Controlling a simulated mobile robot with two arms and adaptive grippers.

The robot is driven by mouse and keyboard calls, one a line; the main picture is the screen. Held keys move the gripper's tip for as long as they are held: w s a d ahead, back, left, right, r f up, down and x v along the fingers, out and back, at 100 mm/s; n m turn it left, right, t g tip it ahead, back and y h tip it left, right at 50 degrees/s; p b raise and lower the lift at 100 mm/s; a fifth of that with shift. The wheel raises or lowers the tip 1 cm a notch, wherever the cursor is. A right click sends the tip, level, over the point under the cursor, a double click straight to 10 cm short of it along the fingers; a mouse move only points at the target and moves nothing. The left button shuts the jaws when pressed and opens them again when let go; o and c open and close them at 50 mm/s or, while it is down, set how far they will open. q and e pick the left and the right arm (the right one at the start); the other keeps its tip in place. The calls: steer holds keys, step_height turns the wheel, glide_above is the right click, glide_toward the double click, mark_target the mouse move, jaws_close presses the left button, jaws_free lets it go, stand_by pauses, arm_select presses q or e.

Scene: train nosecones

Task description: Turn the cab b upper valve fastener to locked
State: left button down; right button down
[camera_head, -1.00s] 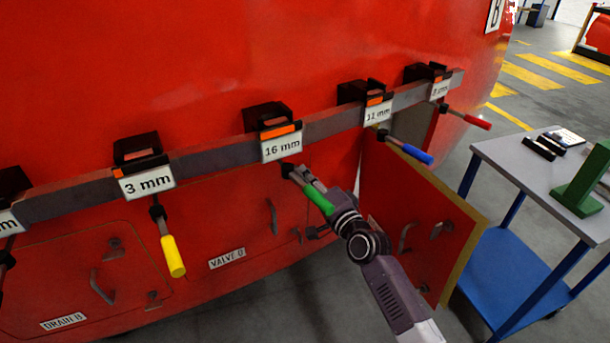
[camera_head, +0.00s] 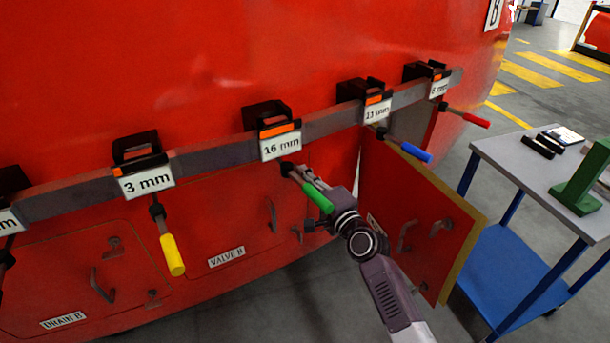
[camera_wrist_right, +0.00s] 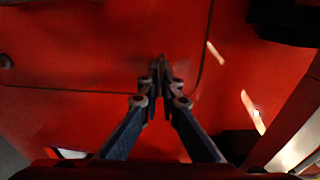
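The red Valve B door (camera_head: 245,235) carries a curved handle (camera_head: 272,215) and a small dark fitting (camera_head: 297,235) at lower right. The upper valve fastener is hidden behind my right gripper in the head view. My right gripper (camera_head: 291,170) is at the door's upper right, below the 16 mm label, partly covered by a green-handled tool (camera_head: 318,197). In the wrist view its fingers (camera_wrist_right: 159,66) come together at a small dark spot on the red panel. I cannot tell whether they hold the fastener. My left gripper is not in view.
A grey rail (camera_head: 218,153) holds several hanging tools, including a yellow-handled one (camera_head: 172,254) and a blue-handled one (camera_head: 416,153). An open door panel (camera_head: 400,215) stands right of my arm. A blue cart (camera_head: 500,160) is further right.

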steer(key=c, duration=2.2)
jaws_free()
steer(key=shift+o, duration=0.2)
steer(key=v, duration=1.2)
